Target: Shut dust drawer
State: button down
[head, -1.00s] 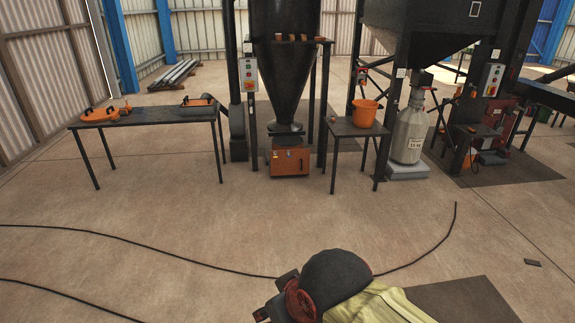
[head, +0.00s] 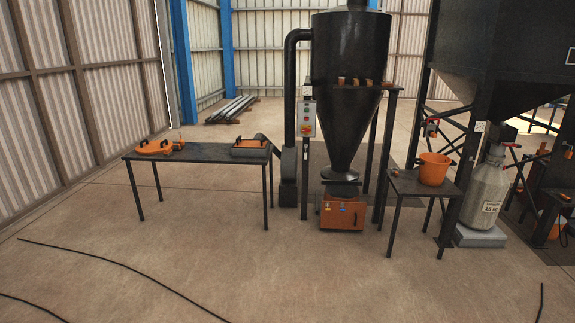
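The dust drawer (head: 343,215) is an orange box with a dark handle on its front. It sits on the floor under the outlet of the black cone-shaped dust collector (head: 347,100), between the legs of its stand. From this distance I cannot tell how far the drawer is out. My gripper is not in the head view.
A dark table (head: 206,152) with orange items stands left of the collector. A small table (head: 424,188) with an orange bucket (head: 434,168) stands to its right, near a grey canister (head: 484,195).

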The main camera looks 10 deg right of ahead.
aim_at(353, 218)
jog(key=i+l+z, duration=0.1)
jog(key=i+z, duration=0.35)
jog(key=i, duration=1.65)
jog(key=i+j, duration=0.1)
jog(key=i, duration=2.95)
jog(key=z, duration=0.05)
